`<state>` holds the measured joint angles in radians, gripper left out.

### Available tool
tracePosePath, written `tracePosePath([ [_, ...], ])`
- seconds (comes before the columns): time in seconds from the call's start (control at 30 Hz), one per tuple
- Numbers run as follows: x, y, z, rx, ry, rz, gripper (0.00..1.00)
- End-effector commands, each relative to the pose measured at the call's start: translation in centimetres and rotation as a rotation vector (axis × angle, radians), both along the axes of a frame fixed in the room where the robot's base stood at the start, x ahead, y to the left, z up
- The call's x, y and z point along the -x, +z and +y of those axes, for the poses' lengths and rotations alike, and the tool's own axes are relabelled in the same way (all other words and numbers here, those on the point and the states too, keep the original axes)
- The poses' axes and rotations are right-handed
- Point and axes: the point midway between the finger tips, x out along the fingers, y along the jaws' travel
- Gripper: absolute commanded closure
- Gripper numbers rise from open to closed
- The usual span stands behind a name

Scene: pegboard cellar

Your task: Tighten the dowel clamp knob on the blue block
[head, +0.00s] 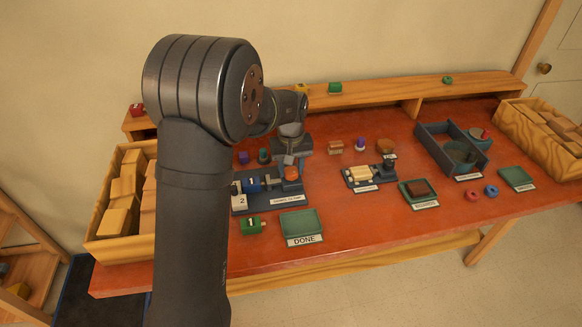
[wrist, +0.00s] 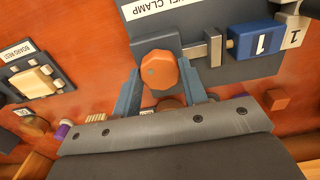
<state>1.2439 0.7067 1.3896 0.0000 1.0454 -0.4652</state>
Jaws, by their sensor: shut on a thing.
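The blue block (head: 251,185), marked 1, sits in the dark dowel clamp (head: 240,209); the block also shows in the wrist view (wrist: 254,42). The orange faceted clamp knob (wrist: 159,70) stands at the other end of the clamp. It shows in the head view (head: 291,173) below my gripper. My gripper (wrist: 163,85) is shut on the knob, one finger on each side. A metal jaw plate (wrist: 215,47) stands between knob and block, close to the block's face. I cannot tell whether they touch.
A green block (head: 250,226) and the green DONE tray (head: 300,223) lie in front of the clamp. A board rest (head: 362,175) stands to the right. A wooden crate of blocks (head: 112,232) is at the left. The red tabletop's front strip is mostly clear.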

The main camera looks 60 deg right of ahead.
Motion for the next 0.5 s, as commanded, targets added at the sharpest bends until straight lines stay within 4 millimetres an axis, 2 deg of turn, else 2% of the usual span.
tracePosePath([
  [0.5, 0.01, 0.03, -0.01, 0.000, -0.489, 0.000, 0.84],
])
